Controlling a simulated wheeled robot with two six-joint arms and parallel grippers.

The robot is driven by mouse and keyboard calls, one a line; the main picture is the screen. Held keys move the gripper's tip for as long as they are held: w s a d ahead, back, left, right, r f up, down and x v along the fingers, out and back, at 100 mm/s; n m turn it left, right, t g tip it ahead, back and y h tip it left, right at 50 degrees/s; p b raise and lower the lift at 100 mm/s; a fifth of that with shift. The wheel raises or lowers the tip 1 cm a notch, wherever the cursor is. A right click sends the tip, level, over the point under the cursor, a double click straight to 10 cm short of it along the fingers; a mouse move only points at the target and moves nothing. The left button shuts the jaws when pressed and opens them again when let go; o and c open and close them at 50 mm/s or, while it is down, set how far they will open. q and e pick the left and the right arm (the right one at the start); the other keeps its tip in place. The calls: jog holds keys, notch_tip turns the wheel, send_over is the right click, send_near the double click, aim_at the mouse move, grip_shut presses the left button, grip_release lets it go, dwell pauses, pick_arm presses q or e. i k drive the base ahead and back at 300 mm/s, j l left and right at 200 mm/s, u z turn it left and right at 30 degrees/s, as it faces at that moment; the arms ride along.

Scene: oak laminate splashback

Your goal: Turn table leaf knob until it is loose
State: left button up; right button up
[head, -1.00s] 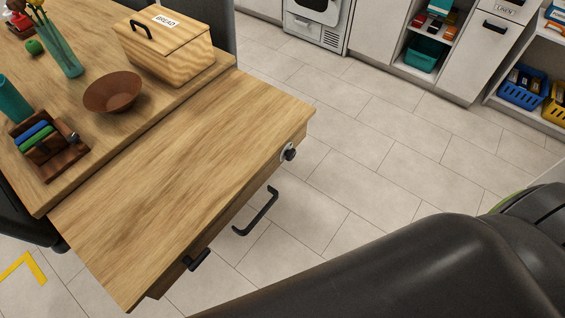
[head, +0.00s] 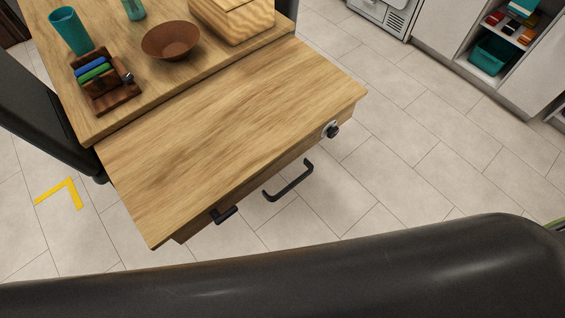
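The table leaf (head: 235,135) is a light wood board, raised level beside the main table top. Nothing touches the knob. A dark arm link of mine crosses the bottom of the head view, well below the knob. Another dark arm part shows at the left edge. Neither gripper is in view.
A brown bowl (head: 171,42), teal cup (head: 71,32) and wooden rack (head: 107,96) stand on the table. Tiled floor (head: 420,165) right of the table is clear.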

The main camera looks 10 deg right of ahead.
aim_at(333, 132)
jog(key=l+u, duration=0.1)
jog(key=u, duration=0.3)
jog(key=l+u, duration=0.15)
jog(key=u, duration=0.25)
jog(key=l+u, duration=0.15)
jog(key=l, duration=0.3)
jog(key=k+l+u, duration=0.2)
jog(key=l, duration=0.25)
jog(key=l+u, duration=0.15)
jog(key=l, duration=0.3)
jog(key=l+u, duration=0.2)
jog(key=l, duration=0.2)
jog(key=k+l+u, duration=0.15)
jog(key=l, duration=0.25)
jog(key=k, duration=0.05)
